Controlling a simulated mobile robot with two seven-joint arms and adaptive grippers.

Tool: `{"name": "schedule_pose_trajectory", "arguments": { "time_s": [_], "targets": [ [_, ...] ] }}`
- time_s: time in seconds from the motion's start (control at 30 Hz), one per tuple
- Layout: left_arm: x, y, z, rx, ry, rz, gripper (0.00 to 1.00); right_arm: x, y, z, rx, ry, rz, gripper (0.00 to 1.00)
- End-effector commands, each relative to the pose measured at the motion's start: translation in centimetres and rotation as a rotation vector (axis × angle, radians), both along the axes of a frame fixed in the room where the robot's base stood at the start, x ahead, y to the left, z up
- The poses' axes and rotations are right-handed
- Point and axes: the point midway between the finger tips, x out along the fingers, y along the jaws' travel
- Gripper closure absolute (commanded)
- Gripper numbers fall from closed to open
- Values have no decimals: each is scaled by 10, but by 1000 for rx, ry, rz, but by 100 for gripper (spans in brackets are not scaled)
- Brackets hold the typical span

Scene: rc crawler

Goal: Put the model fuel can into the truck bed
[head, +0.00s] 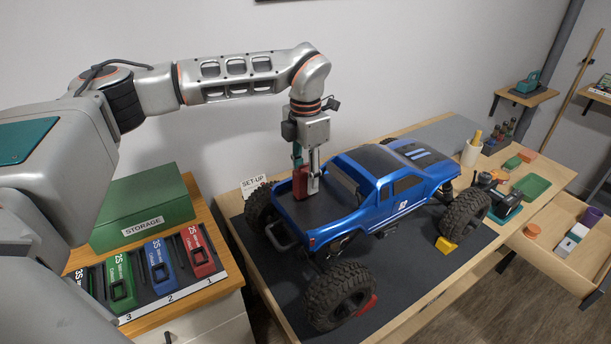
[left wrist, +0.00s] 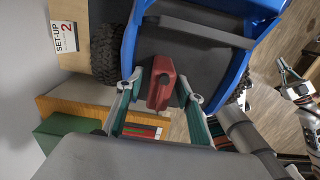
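In the left wrist view the can (left wrist: 163,83) lies between the two fingers of my left gripper (left wrist: 165,86), with a narrow gap seen on each side. In the head view my left gripper (head: 306,182) points straight down around the can, and one finger hides part of its right side. The can's base seems to be on the bed floor. My right gripper (left wrist: 297,72) shows small at the right of the left wrist view, fingers apart and empty.
The crawler (head: 385,200) stands on a dark mat on the workbench. A green storage box (head: 142,207) and several coloured packs stand on the cabinet at left. A yellow wedge (head: 446,245) lies by a wheel. An open drawer (head: 560,235) sticks out at right.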

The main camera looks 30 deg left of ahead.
Motion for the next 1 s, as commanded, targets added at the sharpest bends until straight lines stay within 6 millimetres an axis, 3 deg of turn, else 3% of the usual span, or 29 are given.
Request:
{"name": "schedule_pose_trajectory", "arguments": {
  "time_s": [0.17, 0.6, 0.8, 1.0],
  "targets": [
    [1, 0, 22, -1, -5, 1, 63, 0, -2, -2, -5, -1, 4, 100],
    [1, -1, 105, 0, -4, 1, 63, 3, 2, 0, 1, -12, 11, 100],
    [0, 0, 120, -1, -1, 1, 63, 4, 3, 2, 2, -15, 10, 100],
    [0, 0, 121, -1, 1, 1, 63, 4, 3, 2, 4, -17, 9, 100]
  ]
}}
